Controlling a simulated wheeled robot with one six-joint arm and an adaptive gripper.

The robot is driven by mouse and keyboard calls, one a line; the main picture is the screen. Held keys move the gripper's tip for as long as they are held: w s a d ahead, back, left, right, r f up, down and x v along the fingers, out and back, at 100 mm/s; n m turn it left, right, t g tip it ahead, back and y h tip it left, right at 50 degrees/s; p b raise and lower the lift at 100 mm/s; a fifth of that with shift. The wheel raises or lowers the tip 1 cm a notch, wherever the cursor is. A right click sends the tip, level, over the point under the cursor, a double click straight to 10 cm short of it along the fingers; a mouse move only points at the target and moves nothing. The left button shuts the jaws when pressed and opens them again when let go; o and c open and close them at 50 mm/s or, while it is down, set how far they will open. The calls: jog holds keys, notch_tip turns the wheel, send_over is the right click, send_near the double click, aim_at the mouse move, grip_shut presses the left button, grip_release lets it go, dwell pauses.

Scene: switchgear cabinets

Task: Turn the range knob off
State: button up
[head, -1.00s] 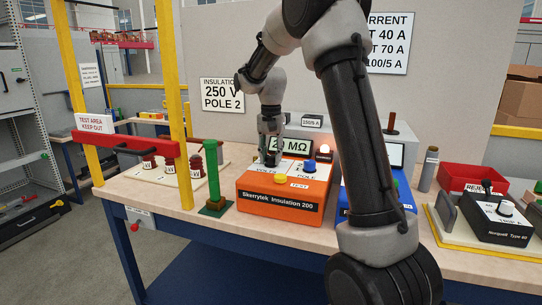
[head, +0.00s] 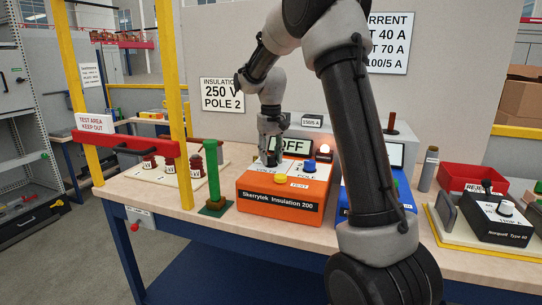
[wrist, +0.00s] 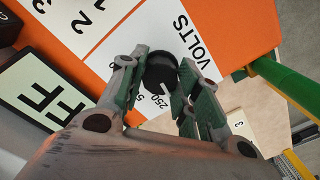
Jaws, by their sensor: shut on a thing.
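The orange Skerrytek Insulation 200 tester (head: 282,204) stands on the bench. Its display (head: 296,147) reads OFF, and part of it shows at the left of the wrist view (wrist: 42,92). The black range knob (wrist: 160,72) sits on a white panel marked VOLTS, with 250 printed beside it. My gripper (wrist: 163,76) is shut on the range knob, one finger on each side. The knob's exact pointer direction is hard to tell.
A blue knob (head: 309,166) marked POLE and a yellow button (head: 280,178) marked TEST are close by on the tester. A green post (head: 213,175) stands left of it. A blue instrument (head: 350,205) stands to the right, partly behind my arm.

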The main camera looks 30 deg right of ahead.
aim_at(271, 156)
jog(key=shift+n, duration=0.8)
jog(key=o, duration=1)
notch_tip(271, 156, up, 12)
